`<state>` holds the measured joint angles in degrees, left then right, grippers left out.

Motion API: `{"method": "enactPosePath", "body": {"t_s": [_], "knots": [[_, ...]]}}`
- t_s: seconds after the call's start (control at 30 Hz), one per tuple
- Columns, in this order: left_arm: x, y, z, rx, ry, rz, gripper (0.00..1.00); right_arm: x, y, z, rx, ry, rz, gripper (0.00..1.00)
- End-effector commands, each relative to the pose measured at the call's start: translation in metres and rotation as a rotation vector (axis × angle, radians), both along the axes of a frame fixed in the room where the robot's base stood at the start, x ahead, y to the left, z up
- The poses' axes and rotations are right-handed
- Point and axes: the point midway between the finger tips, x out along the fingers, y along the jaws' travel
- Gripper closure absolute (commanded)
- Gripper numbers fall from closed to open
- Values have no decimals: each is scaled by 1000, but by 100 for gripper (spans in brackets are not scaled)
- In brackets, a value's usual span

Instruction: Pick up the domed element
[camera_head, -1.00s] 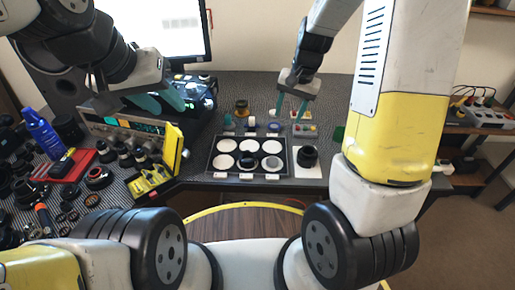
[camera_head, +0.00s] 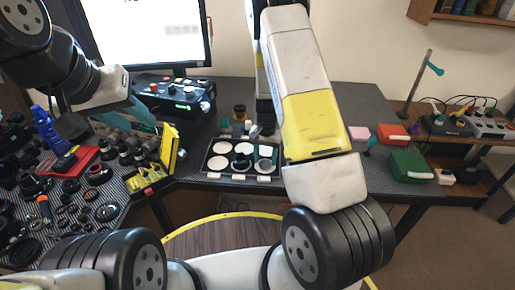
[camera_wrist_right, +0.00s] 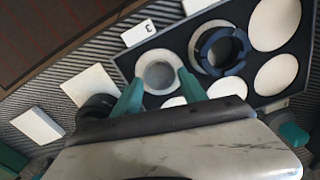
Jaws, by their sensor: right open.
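The tray (camera_head: 206,171) has round white pads. In the right wrist view a clear, glassy round element (camera_wrist_right: 159,75) lies on one pad of the tray; it looks like the domed element, though its curve is hard to see. My right gripper (camera_wrist_right: 162,80) is open, with one teal fingertip on either side of the element's near part. I cannot tell whether they touch it. In the head view my right gripper (camera_head: 265,154) is over the tray's right end and hides the element. My left gripper (camera_head: 135,116) hangs at the left above the bench; whether its jaws are open is unclear.
A dark ring (camera_wrist_right: 220,50) sits on the neighbouring pad, close to my right fingers. White cards (camera_wrist_right: 90,87) lie beside the tray. A yellow case (camera_head: 168,147) and many dark lens parts crowd the left. A green box (camera_head: 410,166) stands at the right.

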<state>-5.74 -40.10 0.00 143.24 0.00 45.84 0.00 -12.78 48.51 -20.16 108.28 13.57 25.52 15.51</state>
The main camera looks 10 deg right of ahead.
Motion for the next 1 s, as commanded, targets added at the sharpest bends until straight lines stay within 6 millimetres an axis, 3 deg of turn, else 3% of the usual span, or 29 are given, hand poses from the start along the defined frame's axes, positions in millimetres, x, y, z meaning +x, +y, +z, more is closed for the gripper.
{"method": "enactPosePath", "body": {"t_s": [0.13,0.37,0.6,1.0], "knots": [[0,0,0,0,0,0,64,0,0,-14,-1,0,-1,50],[0,0,0,0,0,0,64,0,0,-14,0,0,0,50],[0,0,0,0,0,0,64,0,0,-14,0,0,0,96],[0,0,0,0,0,0,64,1,0,-6,0,-4,0,96]]}}
